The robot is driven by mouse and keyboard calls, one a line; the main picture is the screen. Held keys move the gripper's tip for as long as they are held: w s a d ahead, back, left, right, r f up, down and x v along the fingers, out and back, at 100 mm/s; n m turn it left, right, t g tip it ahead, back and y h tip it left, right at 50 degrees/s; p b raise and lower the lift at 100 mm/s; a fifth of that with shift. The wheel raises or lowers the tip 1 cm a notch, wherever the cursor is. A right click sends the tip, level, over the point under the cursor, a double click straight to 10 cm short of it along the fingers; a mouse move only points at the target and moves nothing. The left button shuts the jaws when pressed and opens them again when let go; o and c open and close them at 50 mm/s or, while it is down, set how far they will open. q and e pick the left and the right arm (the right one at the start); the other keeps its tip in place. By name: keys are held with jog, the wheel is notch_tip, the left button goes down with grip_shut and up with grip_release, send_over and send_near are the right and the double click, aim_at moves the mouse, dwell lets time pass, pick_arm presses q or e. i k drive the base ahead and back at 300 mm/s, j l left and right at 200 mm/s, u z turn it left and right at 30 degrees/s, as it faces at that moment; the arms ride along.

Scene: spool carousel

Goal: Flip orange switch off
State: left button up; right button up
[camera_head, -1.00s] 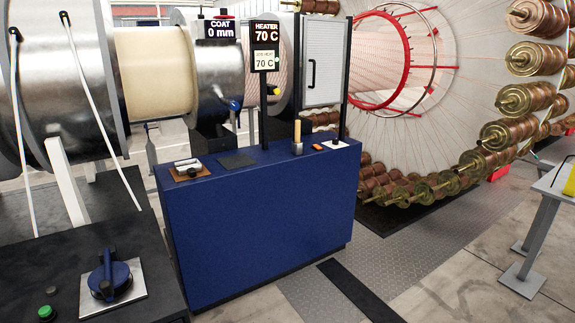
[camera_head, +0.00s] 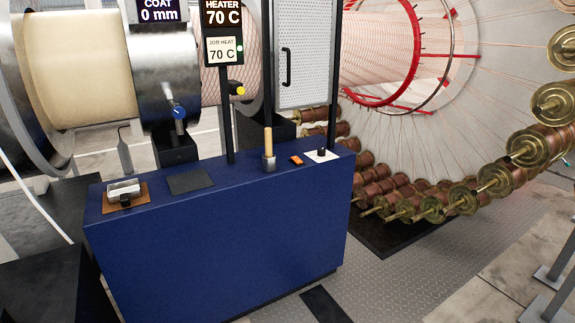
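The orange switch (camera_head: 296,160) is a small orange block on the top of the blue cabinet (camera_head: 215,240), near its right end. It lies between a wooden-handled tool in a grey holder (camera_head: 268,150) and a white plate with a black knob (camera_head: 321,155). The switch is too small to tell which way it is set. Neither of my grippers shows in this view.
On the cabinet's left are a brown board with a metal block (camera_head: 124,194) and a dark pad (camera_head: 190,181). Dark posts carry the heater display (camera_head: 222,30) and a white panel (camera_head: 303,55). Copper spools (camera_head: 530,145) ring the right. Patterned floor (camera_head: 420,270) lies clear in front.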

aim_at(296, 159)
jog(key=i+l, duration=0.65)
jog(key=i, duration=0.15)
jog(key=i+l, duration=1.35)
jog(key=i, duration=0.25)
jog(key=l+z, duration=0.05)
